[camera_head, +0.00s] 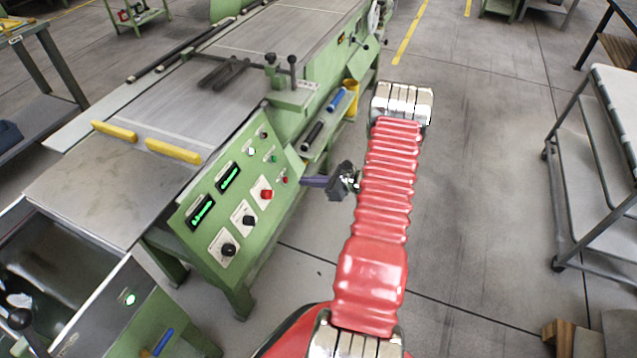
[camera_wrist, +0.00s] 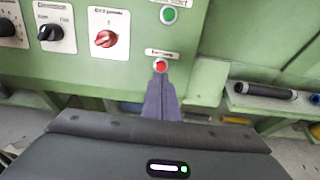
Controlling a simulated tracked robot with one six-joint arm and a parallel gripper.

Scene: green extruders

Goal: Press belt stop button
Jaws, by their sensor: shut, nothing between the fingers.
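A small red button (camera_wrist: 160,66) sits on the green control panel (camera_head: 225,215), below a green button (camera_wrist: 168,15). The label by the red button is too blurred to read. In the head view the small red button (camera_head: 285,180) is near the panel's right edge. My gripper (camera_wrist: 160,80) is shut and empty, with its fingers pointing at the red button. The fingertips overlap the button's lower edge in the wrist view. In the head view my gripper (camera_head: 304,181) is just right of the button. I cannot tell whether it touches.
A larger red rotary switch (camera_wrist: 104,38) and black knobs (camera_wrist: 55,32) are left of the button. A shelf with a black roller (camera_wrist: 264,91) and a blue roller (camera_head: 336,99) is on the right. The floor right of my arm is clear up to a white-topped cart (camera_head: 612,100).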

